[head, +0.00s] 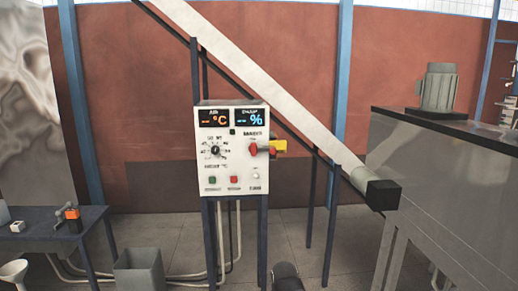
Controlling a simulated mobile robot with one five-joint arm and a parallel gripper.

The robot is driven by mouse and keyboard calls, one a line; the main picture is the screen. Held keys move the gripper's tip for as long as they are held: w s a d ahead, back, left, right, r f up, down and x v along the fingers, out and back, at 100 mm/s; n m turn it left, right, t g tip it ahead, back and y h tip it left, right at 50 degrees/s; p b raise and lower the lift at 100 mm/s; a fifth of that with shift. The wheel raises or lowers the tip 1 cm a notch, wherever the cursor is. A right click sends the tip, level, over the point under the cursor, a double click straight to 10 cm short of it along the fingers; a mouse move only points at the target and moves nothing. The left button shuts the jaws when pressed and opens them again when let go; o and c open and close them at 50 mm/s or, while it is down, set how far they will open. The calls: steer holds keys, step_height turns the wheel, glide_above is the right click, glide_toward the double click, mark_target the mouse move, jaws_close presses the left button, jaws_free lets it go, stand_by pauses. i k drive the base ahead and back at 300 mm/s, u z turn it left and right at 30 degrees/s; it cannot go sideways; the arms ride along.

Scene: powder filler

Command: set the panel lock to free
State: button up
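A white control panel (233,180) stands in the middle of the head view on dark legs. My gripper does not show in this view.
The panel also has a black dial (215,150), two displays and small buttons. A long sloping conveyor tube (265,75) passes behind it. A bin (139,270) and a blue table (35,222) stand left. A grey machine (450,170) stands right. A dark rounded shape shows at the bottom edge.

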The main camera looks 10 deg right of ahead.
mark_target(272, 150)
steer(key=u, duration=0.6)
steer(key=i, duration=1.6)
steer(key=u, duration=0.6)
steer(key=k, duration=0.55)
steer(key=z, duration=0.6)
steer(key=k, duration=0.1)
steer(key=u, duration=0.75)
steer(key=i, duration=0.65)
steer(key=z, duration=0.1)
